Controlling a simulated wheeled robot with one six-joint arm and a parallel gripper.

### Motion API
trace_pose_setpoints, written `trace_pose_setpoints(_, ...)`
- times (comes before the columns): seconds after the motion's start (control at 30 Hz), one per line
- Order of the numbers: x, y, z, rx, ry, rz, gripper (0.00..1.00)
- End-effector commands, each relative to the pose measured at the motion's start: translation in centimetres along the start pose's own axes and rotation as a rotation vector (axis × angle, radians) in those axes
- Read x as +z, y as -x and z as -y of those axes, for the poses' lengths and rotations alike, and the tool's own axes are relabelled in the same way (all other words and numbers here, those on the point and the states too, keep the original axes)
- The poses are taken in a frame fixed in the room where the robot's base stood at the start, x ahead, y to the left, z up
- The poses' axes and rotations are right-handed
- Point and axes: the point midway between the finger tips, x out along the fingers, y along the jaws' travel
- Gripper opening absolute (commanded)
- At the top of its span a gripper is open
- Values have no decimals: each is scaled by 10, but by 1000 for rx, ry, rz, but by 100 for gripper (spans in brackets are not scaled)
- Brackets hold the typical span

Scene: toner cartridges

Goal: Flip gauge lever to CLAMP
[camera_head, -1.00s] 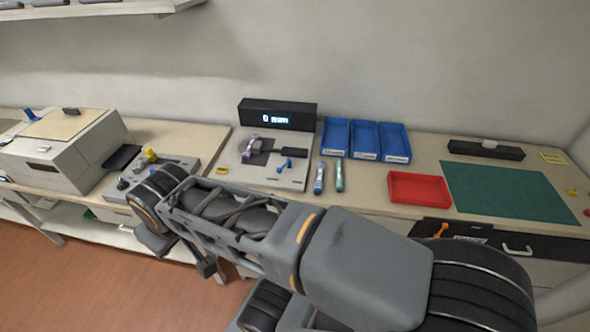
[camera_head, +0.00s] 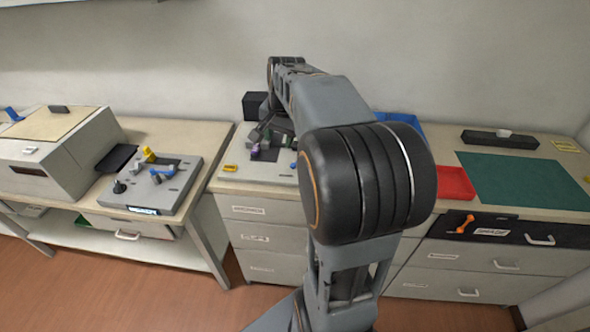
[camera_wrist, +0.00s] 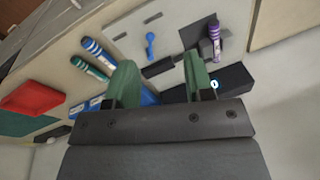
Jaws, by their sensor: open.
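The gauge plate (camera_head: 245,172) lies on the bench, partly hidden by my arm in the head view. Its small blue lever (camera_wrist: 150,46) shows in the wrist view. A purple-banded cartridge (camera_wrist: 214,36) lies at the gauge's dark pad, with a black bar (camera_wrist: 158,67) beside it. The black display box (camera_wrist: 232,77) is partly covered by a finger and the gripper body. My gripper (camera_wrist: 159,80) is open and empty, its green fingers spread above the gauge. The lever shows beyond the fingertips, apart from them. I cannot read its position labels.
Two banded cartridges, one blue (camera_wrist: 97,52) and one teal (camera_wrist: 90,68), lie left of the gauge in the wrist view. Blue bins (camera_head: 405,128), a red tray (camera_head: 456,183) and a green mat (camera_head: 525,180) are to the right. A grey control panel (camera_head: 150,187) stands left.

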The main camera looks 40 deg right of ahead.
Motion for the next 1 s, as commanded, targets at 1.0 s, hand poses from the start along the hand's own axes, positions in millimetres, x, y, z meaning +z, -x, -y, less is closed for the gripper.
trace_pose_setpoints(1.0,-69,-154,-33,32,-345,58,48)
